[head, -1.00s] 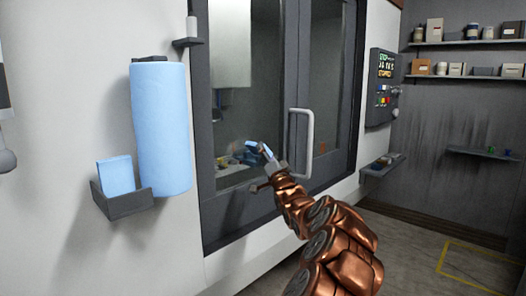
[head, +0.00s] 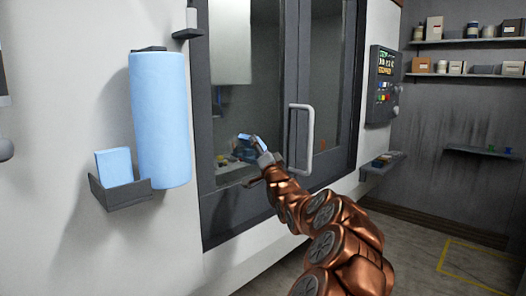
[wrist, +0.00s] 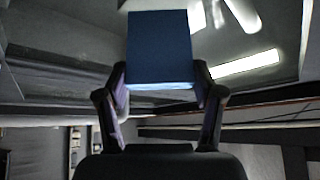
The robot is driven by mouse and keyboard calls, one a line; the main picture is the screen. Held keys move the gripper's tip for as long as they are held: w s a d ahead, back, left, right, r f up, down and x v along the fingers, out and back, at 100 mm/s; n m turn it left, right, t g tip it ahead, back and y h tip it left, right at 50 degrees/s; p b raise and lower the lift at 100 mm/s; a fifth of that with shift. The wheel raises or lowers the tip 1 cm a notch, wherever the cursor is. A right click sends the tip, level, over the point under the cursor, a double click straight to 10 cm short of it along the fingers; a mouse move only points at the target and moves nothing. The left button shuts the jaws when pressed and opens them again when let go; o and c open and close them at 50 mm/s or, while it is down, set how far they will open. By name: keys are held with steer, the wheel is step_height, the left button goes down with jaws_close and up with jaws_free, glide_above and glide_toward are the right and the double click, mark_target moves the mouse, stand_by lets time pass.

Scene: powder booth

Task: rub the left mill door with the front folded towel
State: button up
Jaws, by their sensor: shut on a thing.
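The left mill door (head: 246,35) is a dark-framed glass door with a pale handle (head: 301,140) at its right edge. My gripper (head: 262,155) is in front of the lower part of this door's glass. It is shut on a blue folded towel (head: 264,142). In the wrist view the towel (wrist: 160,48) stands out beyond both fingertips of my gripper (wrist: 160,90). I cannot tell whether the towel touches the glass. Another blue folded towel (head: 114,163) stands in a grey wall holder (head: 124,196) at the left.
A big blue roll (head: 160,120) hangs on the white machine front left of the door. A control panel (head: 382,85) and a small shelf (head: 382,166) are to the right. Shelves with jars and boxes line the back wall. Open floor (head: 420,245) lies at the lower right.

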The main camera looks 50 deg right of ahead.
steer(key=a+b, duration=0.6)
steer(key=a, duration=0.1)
steer(key=shift+a, duration=0.35)
stand_by(0.5)
steer(key=shift+s+b, duration=1.85)
steer(key=shift+s, duration=1.05)
steer(key=shift+s+b, duration=0.75)
steer(key=shift+s, duration=0.8)
